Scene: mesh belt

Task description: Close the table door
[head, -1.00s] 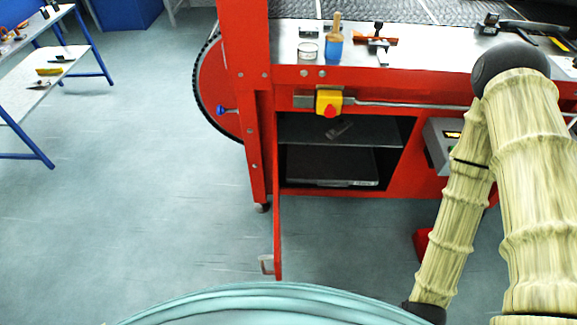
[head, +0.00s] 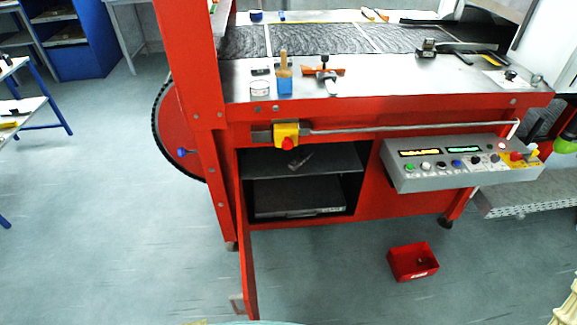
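The table door (head: 245,265) is a red panel on the front of the red machine table (head: 400,106). It stands wide open, seen nearly edge-on, hinged at the left side of the cabinet opening and reaching out towards me. A small pale handle (head: 237,304) sits near its free end. The open cabinet shows a dark shelf (head: 330,160) and a dark flat box (head: 300,197) below it. My gripper is not in view; only a pale piece of my arm shows at the bottom right corner.
A grey control panel (head: 465,163) juts from the table's front right. A small red bin (head: 413,262) lies on the floor below it. A yellow box with a red button (head: 287,135) is above the cabinet. The floor left of the door is clear.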

